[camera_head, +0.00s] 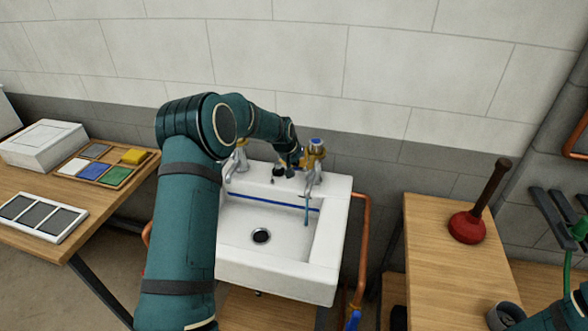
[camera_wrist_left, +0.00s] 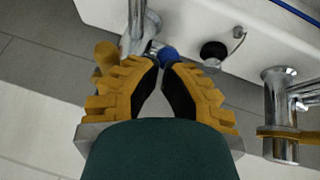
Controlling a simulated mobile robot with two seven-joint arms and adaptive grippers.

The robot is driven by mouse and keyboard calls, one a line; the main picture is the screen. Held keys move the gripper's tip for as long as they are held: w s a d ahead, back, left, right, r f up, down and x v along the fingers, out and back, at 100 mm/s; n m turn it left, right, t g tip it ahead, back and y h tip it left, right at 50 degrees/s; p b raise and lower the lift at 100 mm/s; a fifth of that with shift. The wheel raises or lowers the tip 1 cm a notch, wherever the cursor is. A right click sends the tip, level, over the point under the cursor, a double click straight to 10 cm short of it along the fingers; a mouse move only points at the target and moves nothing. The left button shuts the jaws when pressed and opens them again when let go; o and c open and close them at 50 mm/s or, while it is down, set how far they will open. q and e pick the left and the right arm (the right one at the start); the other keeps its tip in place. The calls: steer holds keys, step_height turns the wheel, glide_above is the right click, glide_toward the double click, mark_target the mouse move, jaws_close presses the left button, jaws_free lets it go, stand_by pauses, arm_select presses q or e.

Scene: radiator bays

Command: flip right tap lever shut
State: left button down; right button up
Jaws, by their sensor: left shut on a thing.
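The right tap (camera_head: 313,180) is chrome with a blue-and-white top and stands at the back right of the white basin (camera_head: 325,255). A thin bluish streak (camera_head: 306,212) hangs below its spout. My left gripper (camera_wrist_left: 165,62) has its yellow and black fingertips together at a small blue-ended part (camera_wrist_left: 169,53) beside the chrome tap body in the wrist view. I take this part to be the right tap lever; the fingers hide much of it. The left tap (camera_head: 235,165) is partly behind my left arm. It also shows in the wrist view (camera_wrist_left: 280,90), with a yellow lever.
Copper pipe (camera_head: 365,240) runs beside the basin. A wooden table (camera_head: 445,260) at the right bears a red plunger (camera_head: 467,227). The left table (camera_head: 70,240) bears a tray of coloured blocks (camera_head: 100,165) and a white box (camera_head: 45,143). The tiled wall is close behind.

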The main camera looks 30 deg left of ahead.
arm_select(q)
steer(key=f+t+b, duration=0.1)
steer(key=b, duration=0.1)
steer(key=s+f+b, duration=0.1)
steer(key=b, duration=0.1)
steer(key=shift+d+t+b, duration=0.2)
steer(key=shift+t+b, duration=0.2)
steer(key=f, duration=0.1)
steer(key=s+b, duration=0.1)
steer(key=f+b, duration=0.1)
steer(key=shift+s+d+f, duration=0.2)
steer(key=shift+s+f, duration=0.05)
steer(key=shift+f, duration=0.05)
arm_select(e)
step_height(320, 180, down, 8)
steer(key=s, duration=0.1)
arm_select(q)
steer(key=shift+f, duration=0.1)
arm_select(e)
steer(key=shift+d, duration=0.15)
